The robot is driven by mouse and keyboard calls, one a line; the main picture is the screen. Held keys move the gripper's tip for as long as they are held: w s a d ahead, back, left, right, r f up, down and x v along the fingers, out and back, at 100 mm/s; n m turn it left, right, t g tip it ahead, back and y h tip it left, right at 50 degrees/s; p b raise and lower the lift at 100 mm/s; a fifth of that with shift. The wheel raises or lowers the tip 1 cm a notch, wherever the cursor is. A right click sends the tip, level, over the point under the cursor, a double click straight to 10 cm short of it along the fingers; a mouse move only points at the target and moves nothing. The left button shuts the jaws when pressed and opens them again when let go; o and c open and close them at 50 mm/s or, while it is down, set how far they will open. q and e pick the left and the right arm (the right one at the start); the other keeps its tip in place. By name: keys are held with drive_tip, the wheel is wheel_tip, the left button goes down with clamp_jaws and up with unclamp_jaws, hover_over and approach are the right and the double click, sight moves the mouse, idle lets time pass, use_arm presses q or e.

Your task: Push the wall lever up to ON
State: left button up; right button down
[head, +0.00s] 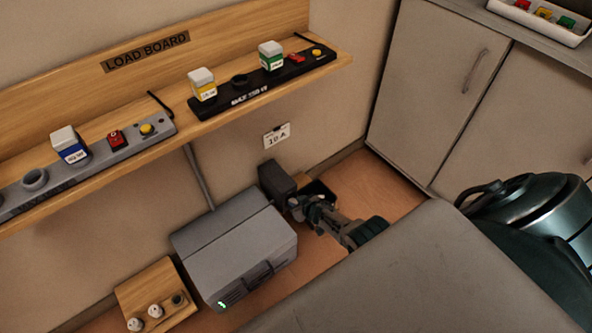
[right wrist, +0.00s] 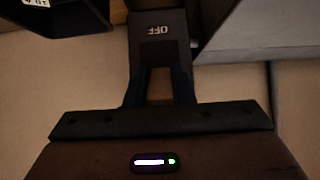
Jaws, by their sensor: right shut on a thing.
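The wall lever's dark housing (head: 275,180) is low against the wall, beside a grey box, in the head view. In the right wrist view a dark piece marked OFF (right wrist: 160,30), its letters upside down, extends toward my gripper. My right gripper (head: 300,206) is at the housing's right side, its arm coming from the lower right. In the right wrist view its two dark fingers (right wrist: 160,88) are shut on the lever, just short of the OFF mark. The lever's exact angle is hard to tell. My left gripper is not in view.
The grey box (head: 235,245) with a green light is close left of the gripper. A wooden shelf (head: 330,66) with power strips runs above. A 10 A sign (head: 277,135) is on the wall. Pale cabinets (head: 430,90) stand at right, with some bare wooden surface (head: 385,185) before them.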

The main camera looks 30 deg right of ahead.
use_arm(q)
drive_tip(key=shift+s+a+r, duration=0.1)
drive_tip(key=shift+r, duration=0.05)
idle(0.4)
use_arm(e)
drive_tip(key=c, duration=1.2)
unclamp_jaws()
drive_tip(key=shift+c, duration=0.2)
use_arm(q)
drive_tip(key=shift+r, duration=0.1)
use_arm(e)
drive_tip(key=shift+r, duration=0.1)
drive_tip(key=shift+s+r, duration=0.1)
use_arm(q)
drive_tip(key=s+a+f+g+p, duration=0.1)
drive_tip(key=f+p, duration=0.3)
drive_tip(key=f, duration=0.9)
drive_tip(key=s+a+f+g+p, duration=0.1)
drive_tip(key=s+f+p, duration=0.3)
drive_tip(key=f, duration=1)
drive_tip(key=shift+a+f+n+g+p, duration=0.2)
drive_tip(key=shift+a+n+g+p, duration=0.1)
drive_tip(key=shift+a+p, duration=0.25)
use_arm(e)
drive_tip(key=v, duration=1)
drive_tip(key=shift+s, duration=0.2)
